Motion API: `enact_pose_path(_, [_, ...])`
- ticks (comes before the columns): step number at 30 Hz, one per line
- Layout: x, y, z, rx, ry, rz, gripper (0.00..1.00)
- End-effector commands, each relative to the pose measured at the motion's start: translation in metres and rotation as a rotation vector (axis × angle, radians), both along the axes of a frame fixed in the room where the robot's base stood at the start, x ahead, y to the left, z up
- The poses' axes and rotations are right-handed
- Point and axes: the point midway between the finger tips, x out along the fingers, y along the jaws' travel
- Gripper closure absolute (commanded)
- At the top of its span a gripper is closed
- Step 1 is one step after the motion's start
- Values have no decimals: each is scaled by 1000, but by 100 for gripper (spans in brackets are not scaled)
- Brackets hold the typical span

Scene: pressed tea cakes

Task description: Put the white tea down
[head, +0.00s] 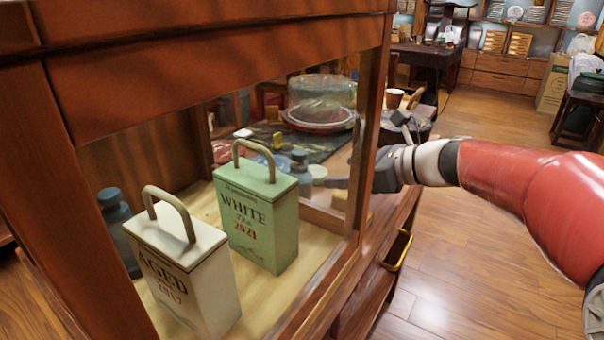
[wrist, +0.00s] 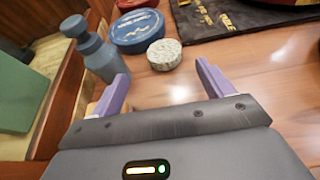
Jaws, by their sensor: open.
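The white tea is a green box (head: 256,220) lettered WHITE and 2021, with a loop handle on top. It stands upright on the pale floor (head: 292,285) of a wooden cabinet. A green surface (wrist: 22,95) at the left edge of the wrist view looks like its side. My gripper (head: 368,152) is right of the box, around the cabinet's corner post, apart from it. In the wrist view my gripper (wrist: 160,88) is open, with nothing between its purple fingers. One finger is partly hidden in the head view.
A cream AGED box (head: 188,275) stands left of the green one. The cabinet's corner post (head: 368,110) is close to my gripper. A grey-blue bottle (wrist: 95,50), blue tin (wrist: 137,30) and pale round cake (wrist: 164,54) lie ahead of my fingers on a wooden surface.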

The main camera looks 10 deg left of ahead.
Motion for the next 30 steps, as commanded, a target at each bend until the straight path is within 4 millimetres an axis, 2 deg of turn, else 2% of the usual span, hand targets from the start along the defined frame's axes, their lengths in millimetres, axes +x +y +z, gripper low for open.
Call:
enact_pose_path(16, [27, 57, -25, 1, 1, 4, 20])
enact_pose_path(20, [30, 65, -28, 0, -1, 1, 20])
enact_pose_path(26, [30, 65, -28, 0, -1, 0, 20])
enact_pose_path(30, [30, 65, -28, 0, -1, 0, 36])
